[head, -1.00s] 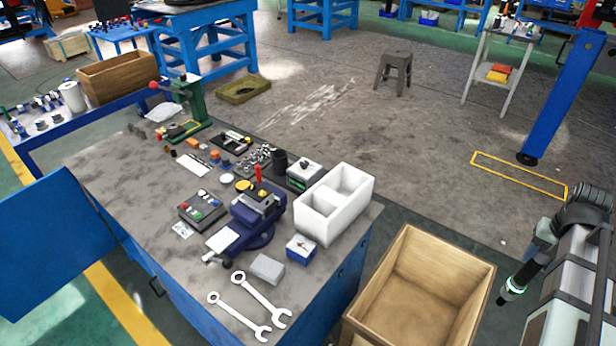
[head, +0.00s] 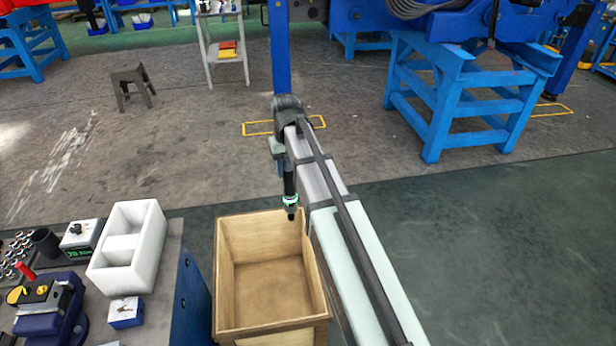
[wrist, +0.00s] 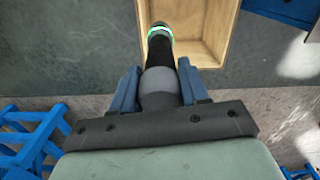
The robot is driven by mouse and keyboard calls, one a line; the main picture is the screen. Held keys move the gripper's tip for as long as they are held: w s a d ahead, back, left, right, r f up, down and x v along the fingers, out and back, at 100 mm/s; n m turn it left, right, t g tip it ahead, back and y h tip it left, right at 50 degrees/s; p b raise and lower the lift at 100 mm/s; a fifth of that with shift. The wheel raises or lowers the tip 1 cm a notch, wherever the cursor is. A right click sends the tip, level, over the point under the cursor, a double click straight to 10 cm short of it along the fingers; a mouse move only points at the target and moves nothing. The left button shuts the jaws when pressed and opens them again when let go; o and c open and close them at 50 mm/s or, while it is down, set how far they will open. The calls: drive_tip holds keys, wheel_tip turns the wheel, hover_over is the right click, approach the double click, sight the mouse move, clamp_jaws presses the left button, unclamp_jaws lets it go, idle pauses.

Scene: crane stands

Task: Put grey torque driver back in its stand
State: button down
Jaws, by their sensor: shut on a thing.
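My gripper (wrist: 160,85) is shut on the grey torque driver (wrist: 158,50), a dark grey and black tool with a glowing green ring. In the head view the driver (head: 290,190) hangs nearly upright, tip down, from the end of my arm. Its tip appears in front of the far right corner of the wooden crate. In the wrist view the driver's ringed end overlaps the crate's inside. Its height above the crate is unclear. I cannot tell which thing is the driver's stand.
The wooden crate (head: 222,262) stands open and empty on the floor beside the bench (head: 172,255).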

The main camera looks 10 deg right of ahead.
drive_tip(key=w+a+r+n, duration=0.2)
drive_tip(key=w+a+r, duration=0.1)
drive_tip(key=a, duration=1)
drive_tip(key=w+a+r+n, duration=0.2)
drive_tip(key=a+r, duration=0.2)
drive_tip(key=a, duration=0.9)
drive_tip(key=w+a+r+n, duration=0.2)
drive_tip(key=w+a+r, duration=0.1)
drive_tip(key=a, duration=1)
drive_tip(key=s+a+r+n, duration=0.1)
drive_tip(key=s+a+r, duration=0.2)
drive_tip(key=a, duration=0.9)
drive_tip(key=s+a+r+n, duration=0.2)
drive_tip(key=s+a+r, duration=0.2)
drive_tip(key=a, duration=0.8)
drive_tip(key=s+a+r+n, duration=0.1)
drive_tip(key=s+a+r, duration=0.3)
drive_tip(key=a, duration=0.9)
drive_tip(key=shift+s, duration=1.1)
drive_tip(key=shift+a+f, duration=0.1)
drive_tip(key=shift+f, duration=0.1)
